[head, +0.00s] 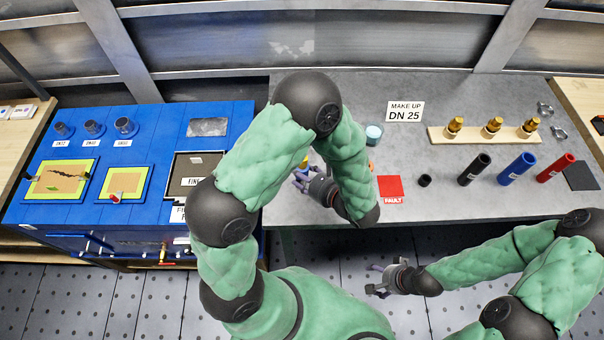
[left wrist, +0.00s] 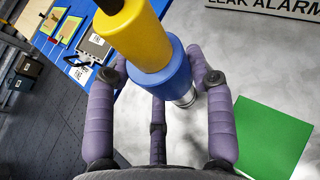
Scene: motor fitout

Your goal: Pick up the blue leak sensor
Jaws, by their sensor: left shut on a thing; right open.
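The blue leak sensor (left wrist: 160,72) is a blue cylinder with a yellow upper part, a black tip and a silver end. In the left wrist view my left gripper (left wrist: 158,92) has its purple fingers around the blue body, shut on it. In the head view my left gripper (head: 302,180) is over the left part of the grey bench, mostly behind my own arm, with a little of the sensor (head: 303,162) showing. My right gripper (head: 376,281) is open and empty, above the floor in front of the bench.
A green square (left wrist: 262,138) and a LEAK ALARM sign (left wrist: 268,5) lie by the sensor. On the grey bench are a red FAULT square (head: 390,188), a DN 25 sign (head: 405,111), brass fittings on a board (head: 480,136) and coloured tubes (head: 516,169). A blue workstation (head: 150,215) stands left.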

